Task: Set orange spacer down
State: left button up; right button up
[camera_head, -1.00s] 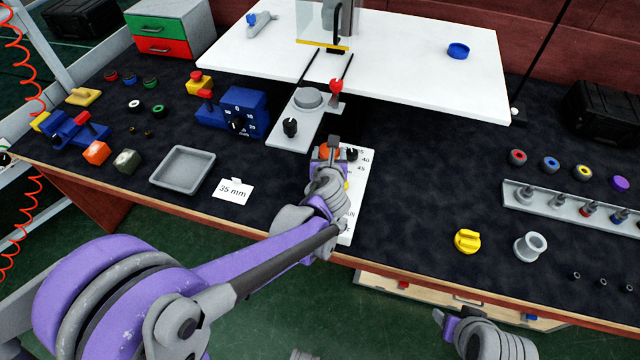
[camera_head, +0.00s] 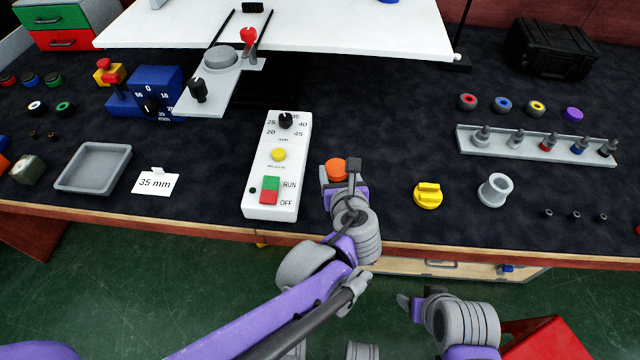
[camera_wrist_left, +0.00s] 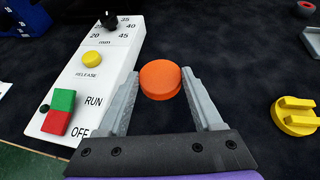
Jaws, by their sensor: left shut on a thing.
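The orange spacer (camera_head: 337,168) is a round flat disc, seen in the head view just right of the white control panel. My left gripper (camera_head: 338,178) is shut on it. In the left wrist view the spacer (camera_wrist_left: 160,79) sits between the two grey fingertips (camera_wrist_left: 160,88), with dark mat around it. I cannot tell whether its underside touches the mat. My right gripper (camera_head: 412,306) is low in the head view, in front of the bench edge, and its jaw opening is unclear.
The control panel (camera_head: 291,150) with dial and RUN/OFF switch is on the left. A yellow knobbed part (camera_head: 428,195) and a grey flanged bushing (camera_head: 495,190) stand on the right. A grey pin rack (camera_head: 480,146) is behind them. Bare dark mat (camera_head: 385,150) lies between.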

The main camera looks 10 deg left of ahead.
pick_arm(q)
notch_tip(320, 180, down, 8)
jog(key=shift+r+b, duration=0.1)
jog(key=shift+b, duration=1.05)
pick_arm(e)
notch_tip(320, 180, down, 3)
jog(key=shift+w+f, duration=0.15)
jog(key=shift+f, duration=0.05)
jog(key=shift+f, duration=0.1)
pick_arm(q)
jog(key=o, duration=1.4)
jog(key=shift+c, duration=0.2)
jog(key=shift+r, duration=0.1)
jog(key=p+v, duration=0.3)
jog(key=v, duration=0.9)
pick_arm(e)
notch_tip(320, 180, up, 4)
jog(key=shift+f, duration=0.1)
pick_arm(q)
jog(key=shift+d, duration=0.1)
